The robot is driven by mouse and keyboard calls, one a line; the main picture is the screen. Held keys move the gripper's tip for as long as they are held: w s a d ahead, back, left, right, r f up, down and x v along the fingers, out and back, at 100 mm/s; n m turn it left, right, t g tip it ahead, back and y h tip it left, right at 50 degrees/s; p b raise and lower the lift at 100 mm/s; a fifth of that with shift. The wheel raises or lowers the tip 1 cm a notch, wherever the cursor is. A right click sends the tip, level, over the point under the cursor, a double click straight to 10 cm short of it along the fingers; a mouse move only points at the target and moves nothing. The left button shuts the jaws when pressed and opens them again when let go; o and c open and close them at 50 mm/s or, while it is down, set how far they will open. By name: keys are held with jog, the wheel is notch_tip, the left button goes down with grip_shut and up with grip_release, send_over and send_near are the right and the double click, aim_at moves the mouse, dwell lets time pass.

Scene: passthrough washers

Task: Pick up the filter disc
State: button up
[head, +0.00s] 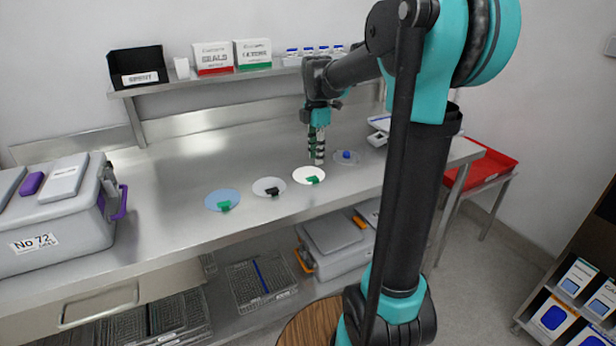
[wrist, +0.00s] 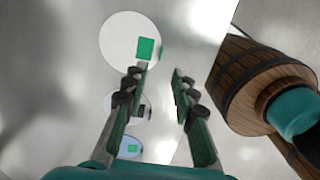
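Several thin round discs lie in a row on the steel bench. A white disc with a green tab (head: 303,173) is nearest below my gripper; it also shows in the wrist view (wrist: 120,42). Left of it lie a pale grey disc with a black tab (head: 262,186) and a blue disc with a green tab (head: 217,195). A clear disc with a blue knob (head: 342,160) lies to the right. Which one is the filter disc is not labelled. My gripper (head: 317,160) points down above the bench by the white disc. In the wrist view its fingers (wrist: 162,72) are apart with nothing between them.
A grey lidded case (head: 50,235) stands at the bench's left end. A shelf (head: 215,80) at the back carries a black bin (head: 138,68), boxes and vials. A red tray (head: 485,168) stands beyond the right end. The bench's back left is bare.

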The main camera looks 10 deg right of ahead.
aim_at(316, 175)
jog(key=shift+f, duration=4.15)
grip_shut()
